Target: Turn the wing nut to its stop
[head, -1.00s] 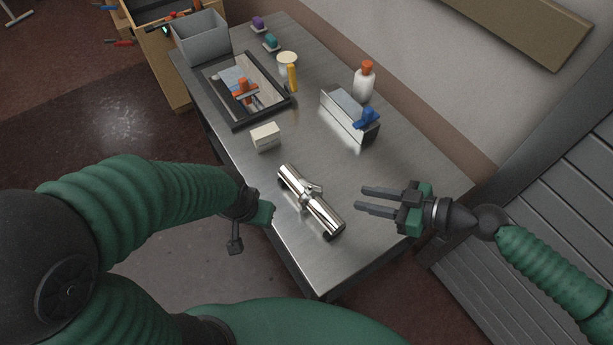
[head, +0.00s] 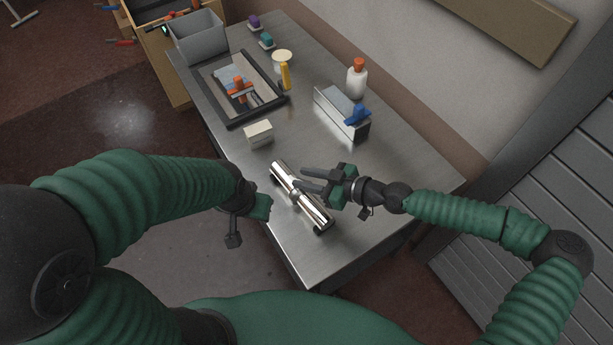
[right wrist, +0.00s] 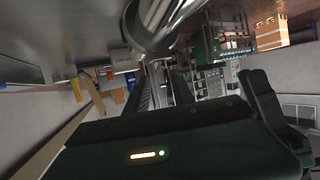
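A shiny metal pipe (head: 313,210) lies on the metal bench, with a clamp collar (head: 296,195) around its middle. The clamp's wing nut is too small and too covered by my right gripper to make out. My right gripper (head: 304,178) is open, its two fingers apart and pointing left, over or beside the pipe's middle; contact cannot be told. In the right wrist view the shiny pipe (right wrist: 158,22) is close at the top, with nothing seen between the fingers. My left gripper (head: 248,215) hangs off the bench's near left edge, left of the pipe; its fingers are unclear.
A white block (head: 259,133) is behind the pipe. A black-rimmed tray (head: 284,101) holds tools. A metal bracket (head: 335,115) with a blue item, a white bottle (head: 357,82), a cup (head: 282,57) and a grey bin (head: 198,42) stand farther back. The bench's near end is clear.

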